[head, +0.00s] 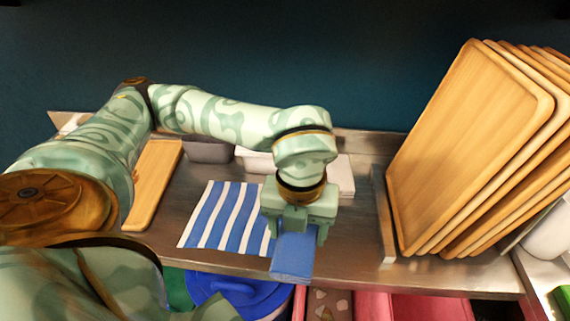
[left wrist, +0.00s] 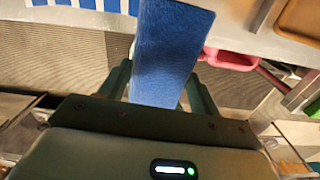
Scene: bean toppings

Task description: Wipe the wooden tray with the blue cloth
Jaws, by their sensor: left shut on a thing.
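My left gripper (head: 298,228) is shut on the blue cloth (head: 292,256), which hangs down from it near the front edge of the steel counter. The cloth also shows between my fingers in the left wrist view (left wrist: 168,50). A wooden tray (head: 155,185) lies on the counter at the left, partly hidden by my arm. Several more wooden trays (head: 470,145) stand leaning in a stack at the right, and an edge of wood (left wrist: 300,18) shows top right in the left wrist view. The cloth touches no tray. My right gripper is not in view.
A blue-and-white striped cloth (head: 222,215) lies flat on the counter (head: 350,235), left of my gripper. Grey (head: 208,150) and white containers stand behind it. A blue-lidded bin (head: 235,290) and pink bins (head: 430,307) are below the front edge. Counter right of my gripper is clear.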

